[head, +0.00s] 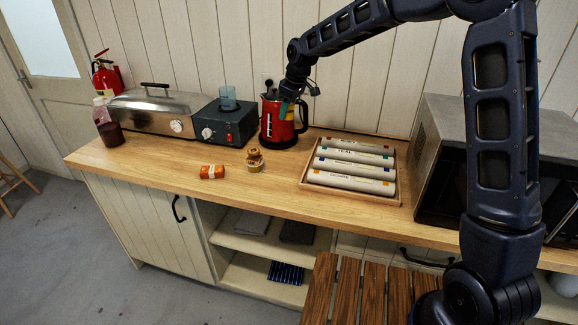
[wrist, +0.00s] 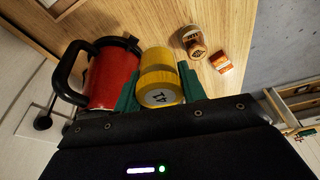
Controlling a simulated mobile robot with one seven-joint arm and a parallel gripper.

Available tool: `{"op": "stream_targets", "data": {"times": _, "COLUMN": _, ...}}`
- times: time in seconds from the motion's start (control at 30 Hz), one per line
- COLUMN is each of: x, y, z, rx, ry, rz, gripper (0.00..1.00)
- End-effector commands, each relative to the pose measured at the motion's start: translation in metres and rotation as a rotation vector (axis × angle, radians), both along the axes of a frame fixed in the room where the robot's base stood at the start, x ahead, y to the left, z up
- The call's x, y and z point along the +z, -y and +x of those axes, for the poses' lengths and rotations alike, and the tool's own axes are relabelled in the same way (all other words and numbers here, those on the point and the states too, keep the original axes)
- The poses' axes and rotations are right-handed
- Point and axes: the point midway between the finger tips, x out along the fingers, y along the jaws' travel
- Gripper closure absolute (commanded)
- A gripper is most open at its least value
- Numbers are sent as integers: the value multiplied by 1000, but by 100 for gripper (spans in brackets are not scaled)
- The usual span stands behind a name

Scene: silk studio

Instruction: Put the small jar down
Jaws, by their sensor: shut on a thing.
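My gripper (head: 284,107) is shut on the small jar (wrist: 157,76), a yellow cylinder with a dark-numbered pale label on its end. In the wrist view the green fingers (wrist: 158,90) sit on either side of it. In the head view the gripper is in front of the upper part of the red kettle, and the jar is hard to make out there. The wooden counter (head: 225,165) lies below. I cannot tell the exact gap between the jar and the counter or kettle.
The red kettle (head: 276,128) stands close by, also in the wrist view (wrist: 112,78). A tray of rolls (head: 308,183) is right; a dark burner box (head: 225,122) is left. Bare counter lies near the front edge.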

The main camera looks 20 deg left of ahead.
Motion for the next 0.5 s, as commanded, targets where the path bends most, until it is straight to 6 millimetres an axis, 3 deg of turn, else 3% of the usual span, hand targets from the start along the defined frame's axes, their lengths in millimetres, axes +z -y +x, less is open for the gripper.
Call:
{"op": "stream_targets", "data": {"times": 0.17, "x": -22, "y": 4, "z": -2, "rx": -1, "ry": -2, "rz": -4, "gripper": 83}}
{"op": "stream_targets", "data": {"times": 0.5, "x": -96, "y": 4, "z": -1, "rx": 0, "ry": -2, "rz": -4, "gripper": 83}}
